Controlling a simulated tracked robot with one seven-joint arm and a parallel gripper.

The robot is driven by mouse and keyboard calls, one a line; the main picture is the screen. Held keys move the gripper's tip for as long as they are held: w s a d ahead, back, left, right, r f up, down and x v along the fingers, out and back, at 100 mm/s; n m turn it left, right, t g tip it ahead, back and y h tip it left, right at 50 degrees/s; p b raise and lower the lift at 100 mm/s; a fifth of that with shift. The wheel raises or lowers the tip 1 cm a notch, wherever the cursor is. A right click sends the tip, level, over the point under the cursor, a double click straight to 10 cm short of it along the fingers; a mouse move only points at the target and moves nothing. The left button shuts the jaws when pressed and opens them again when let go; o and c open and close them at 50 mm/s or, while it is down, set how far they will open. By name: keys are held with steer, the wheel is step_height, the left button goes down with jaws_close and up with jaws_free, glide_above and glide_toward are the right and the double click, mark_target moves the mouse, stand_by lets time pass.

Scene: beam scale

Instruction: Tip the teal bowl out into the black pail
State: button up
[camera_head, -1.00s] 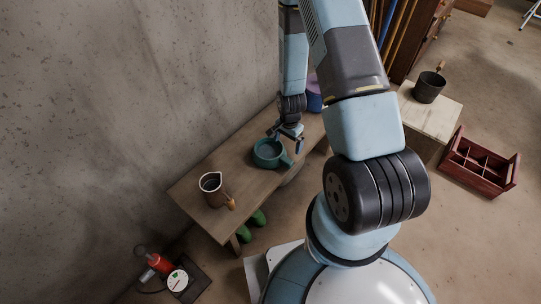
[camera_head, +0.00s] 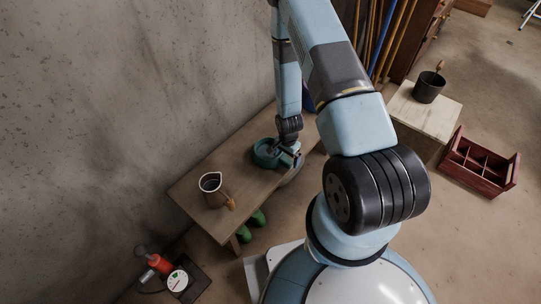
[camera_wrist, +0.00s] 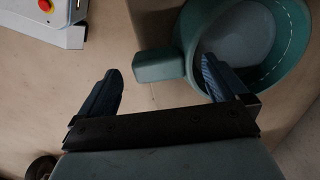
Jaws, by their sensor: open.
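The teal bowl (camera_head: 259,157) stands on the wooden bench, partly hidden by my gripper (camera_head: 291,156) in the head view. In the wrist view the teal bowl (camera_wrist: 187,28) is at the upper right, with a pale grey area at its bottom and a dashed line inside its wall. Its stub handle points left, between the open fingers of my gripper (camera_wrist: 160,65) as pictured. The right finger overlaps the bowl's near rim; I cannot tell whether it touches. The black pail (camera_head: 428,90) stands on a pale wooden table at the right, with a wooden-handled tool in it.
A jug (camera_head: 212,187) with a tan handle stands on the near end of the bench (camera_head: 191,194). Green boots (camera_head: 252,221) are below it. A red compartment box (camera_head: 480,163) is on the floor by the pale table (camera_head: 424,117). A red device with a dial (camera_head: 177,281) is at lower left.

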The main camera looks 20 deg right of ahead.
steer(key=shift+f, duration=1.4)
steer(key=shift+c, duration=0.3)
steer(key=c, duration=1.4)
steer(key=shift+r, duration=0.15)
steer(key=shift+w+r, duration=0.1)
steer(key=shift+r, duration=0.2)
steer(key=shift+c, duration=0.7)
step_height(320, 180, up, 2)
steer(key=shift+r, duration=0.1)
steer(key=s+d+r, duration=0.9)
steer(key=d+r, duration=0.1)
steer(key=shift+s+d, duration=0.15)
steer(key=shift+s, duration=0.2)
